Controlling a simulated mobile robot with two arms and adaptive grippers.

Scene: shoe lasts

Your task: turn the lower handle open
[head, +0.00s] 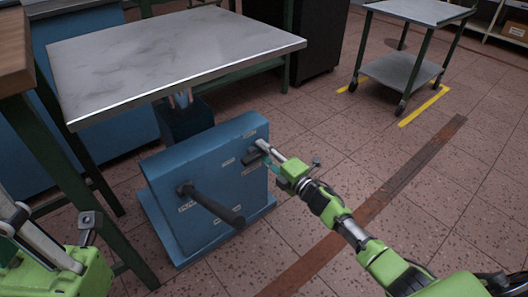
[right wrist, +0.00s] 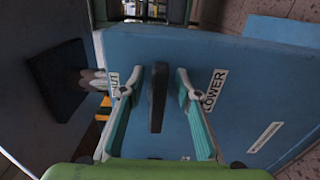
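The blue machine box (head: 205,185) stands on the floor with a small dark handle (head: 262,146) near its upper right corner. My right gripper (head: 266,152) is at that handle. In the right wrist view the dark handle (right wrist: 158,97) stands between the two spread fingers, with a gap on each side. A "LOWER" label (right wrist: 213,90) is to the right of it, and a label partly covered by a finger, ending in "UT" (right wrist: 114,84), is to the left. My left gripper (head: 56,224) is at the lower left, fingers apart and empty, partly cut off.
A long lever with a black grip (head: 218,207) sticks out from the lower front of the box. A grey-topped table (head: 170,60) reaches over its rear. A wheeled cart (head: 400,72) stands at the far right.

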